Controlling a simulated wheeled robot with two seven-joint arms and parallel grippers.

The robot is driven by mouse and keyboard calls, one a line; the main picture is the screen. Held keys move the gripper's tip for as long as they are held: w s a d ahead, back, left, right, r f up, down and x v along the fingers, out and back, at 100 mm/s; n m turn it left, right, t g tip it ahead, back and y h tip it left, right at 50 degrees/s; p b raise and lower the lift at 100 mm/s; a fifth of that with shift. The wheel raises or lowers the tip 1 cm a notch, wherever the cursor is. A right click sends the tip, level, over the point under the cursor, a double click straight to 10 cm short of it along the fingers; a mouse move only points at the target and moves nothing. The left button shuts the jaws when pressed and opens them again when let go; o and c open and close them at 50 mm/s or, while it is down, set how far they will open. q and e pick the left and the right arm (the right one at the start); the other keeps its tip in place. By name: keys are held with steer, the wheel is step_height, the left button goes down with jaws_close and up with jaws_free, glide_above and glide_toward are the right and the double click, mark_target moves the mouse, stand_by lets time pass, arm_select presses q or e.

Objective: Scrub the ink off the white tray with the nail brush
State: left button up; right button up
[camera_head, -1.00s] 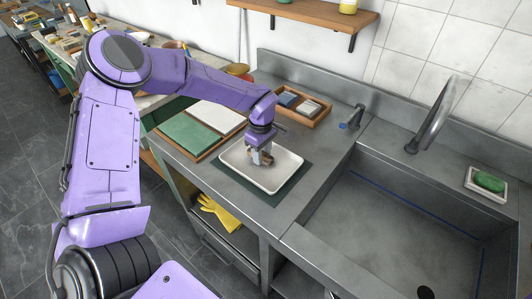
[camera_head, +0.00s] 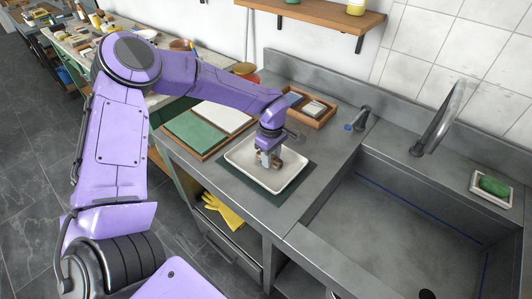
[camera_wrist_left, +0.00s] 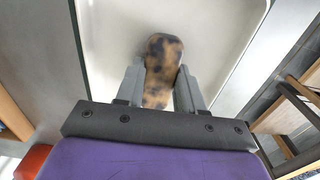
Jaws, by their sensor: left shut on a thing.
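The white tray (camera_head: 290,171) lies on a dark green mat (camera_head: 300,182) on the metal counter left of the sink. My left gripper (camera_head: 269,158) points down into the tray and is shut on the nail brush (camera_head: 276,163). In the left wrist view the brush (camera_wrist_left: 162,62) shows as a rounded tan body with dark mottling between the fingers (camera_wrist_left: 160,88). The white tray (camera_wrist_left: 215,40) spreads around it there. The brush's underside is hidden, so I cannot tell whether it touches the tray. I cannot make out clear ink marks. My right gripper is not in view.
Green and white boards (camera_head: 190,134) lie to the left. The sink (camera_head: 375,225) is at right, with a green soap (camera_head: 493,185) beyond.

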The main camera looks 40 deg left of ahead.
arm_select(q)
steer(key=shift+d+r, duration=0.1)
steer(key=shift+d, duration=0.3)
steer(key=shift+a+p, duration=0.4)
steer(key=shift+a, duration=0.95)
steer(key=shift+w+a+p, duration=0.1)
steer(key=shift+a+p, duration=0.55)
steer(key=shift+p, duration=0.05)
steer(key=shift+a, duration=0.5)
steer(key=shift+d+f, duration=0.2)
steer(key=shift+d, duration=1.15)
steer(key=shift+s+d+r, duration=0.1)
steer(key=shift+s+d, duration=0.1)
steer(key=shift+d, duration=1)
steer(key=shift+a+r, duration=0.1)
steer(key=shift+a, duration=0.05)
steer(key=shift+w+a+r+p, duration=0.15)
steer(key=shift+a+p, duration=0.25)
steer(key=shift+a, duration=0.9)
steer(key=shift+w+a+f+p, duration=0.1)
steer(key=shift+a+f+p, duration=0.1)
steer(key=shift+a, duration=0.35)
steer(key=shift+a+f+p, duration=0.1)
steer(key=shift+a+p, duration=0.1)
steer(key=shift+a, duration=0.3)
steer(key=shift+d, duration=1.2)
steer(key=shift+d+r, duration=0.1)
steer(key=shift+d, duration=1.25)
